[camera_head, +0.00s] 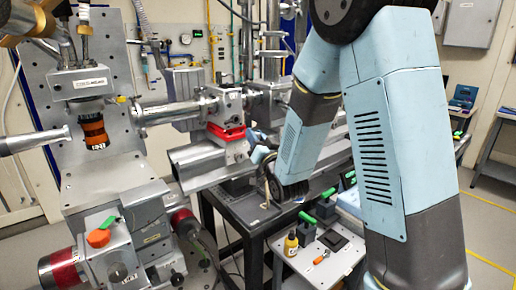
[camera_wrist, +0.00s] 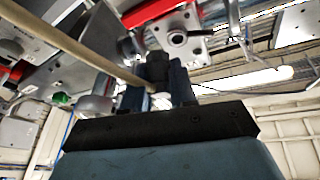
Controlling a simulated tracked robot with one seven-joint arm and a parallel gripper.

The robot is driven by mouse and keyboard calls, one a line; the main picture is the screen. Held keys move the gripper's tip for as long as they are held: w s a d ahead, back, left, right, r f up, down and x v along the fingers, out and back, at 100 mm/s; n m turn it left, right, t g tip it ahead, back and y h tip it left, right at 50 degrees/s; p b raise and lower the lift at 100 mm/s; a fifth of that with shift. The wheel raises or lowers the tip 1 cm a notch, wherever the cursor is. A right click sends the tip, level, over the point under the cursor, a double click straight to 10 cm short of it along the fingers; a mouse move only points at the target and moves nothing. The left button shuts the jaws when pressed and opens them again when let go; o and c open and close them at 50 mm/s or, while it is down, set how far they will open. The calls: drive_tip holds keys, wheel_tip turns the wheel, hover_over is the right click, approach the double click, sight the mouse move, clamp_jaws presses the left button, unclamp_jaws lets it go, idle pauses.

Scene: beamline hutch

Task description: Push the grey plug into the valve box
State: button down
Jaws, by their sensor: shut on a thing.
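My gripper (camera_wrist: 157,84) shows in the wrist view with its two fingers closed around a dark grey plug (camera_wrist: 157,66). A tan cable (camera_wrist: 75,48) runs from the upper left to the plug. Just beyond and to the right of the plug is a grey metal block with a round port (camera_wrist: 177,38), which may be the valve box. The plug's tip looks apart from that port, but I cannot judge the gap well.
In the head view, beamline hardware with a red clamp (camera_head: 226,132) stands left of my arm. A dark table (camera_head: 245,212) lies below. Open floor lies at the right.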

drive_tip(key=shift+t+y, duration=0.8)
drive_tip(key=shift+w+a+r, duration=1.55)
drive_tip(key=shift+w+a, duration=0.2)
drive_tip(key=shift+w, duration=0.1)
drive_tip(key=shift+w+a, duration=0.35)
drive_tip(key=shift+w, duration=0.1)
idle(0.4)
drive_tip(key=c, duration=0.8)
unclamp_jaws()
